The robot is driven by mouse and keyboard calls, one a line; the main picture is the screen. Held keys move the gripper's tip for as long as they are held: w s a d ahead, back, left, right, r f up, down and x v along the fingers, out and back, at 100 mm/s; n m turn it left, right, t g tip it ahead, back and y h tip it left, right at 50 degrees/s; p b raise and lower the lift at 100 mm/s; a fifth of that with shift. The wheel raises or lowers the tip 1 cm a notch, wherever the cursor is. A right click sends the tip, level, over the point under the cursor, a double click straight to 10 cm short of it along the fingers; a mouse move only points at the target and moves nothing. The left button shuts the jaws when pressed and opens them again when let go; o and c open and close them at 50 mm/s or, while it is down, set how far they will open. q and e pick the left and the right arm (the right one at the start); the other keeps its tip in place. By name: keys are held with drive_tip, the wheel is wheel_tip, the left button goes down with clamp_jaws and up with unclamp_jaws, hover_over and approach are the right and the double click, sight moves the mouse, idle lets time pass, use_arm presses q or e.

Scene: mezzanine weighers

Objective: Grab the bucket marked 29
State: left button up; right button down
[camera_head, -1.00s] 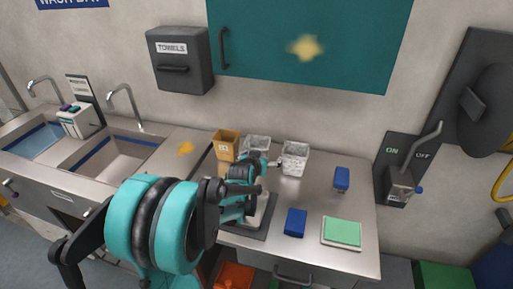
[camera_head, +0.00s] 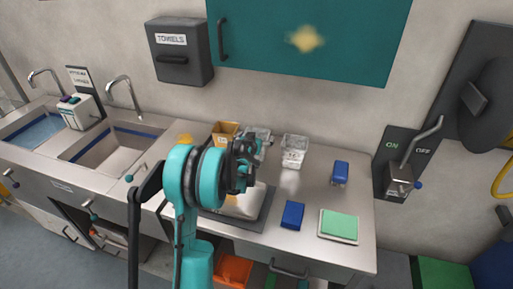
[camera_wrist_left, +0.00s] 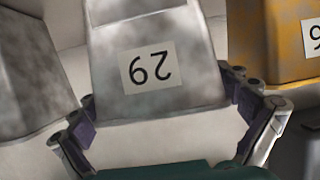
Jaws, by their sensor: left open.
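The grey, mottled bucket marked 29 (camera_wrist_left: 150,70) fills the middle of the left wrist view, its label upside down there. In the head view it is the middle bucket (camera_head: 263,134), partly hidden by my left arm. My left gripper (camera_wrist_left: 160,100) is open, with one finger on each side of this bucket's near part. I cannot tell whether the fingers touch it. In the head view the gripper (camera_head: 252,150) is mostly hidden behind its wrist. My right gripper is not in view.
A yellow bucket (camera_head: 225,130) and another grey bucket (camera_head: 294,150) stand close on either side. Blue blocks (camera_head: 292,215) and a green pad (camera_head: 339,223) lie on the steel counter to the right. A teal cabinet (camera_head: 310,45) hangs above.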

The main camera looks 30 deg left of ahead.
use_arm(q)
drive_tip(key=shift+r, duration=0.1)
drive_tip(key=c, duration=1.4)
drive_tip(key=shift+r, duration=0.1)
drive_tip(key=shift+c, duration=0.2)
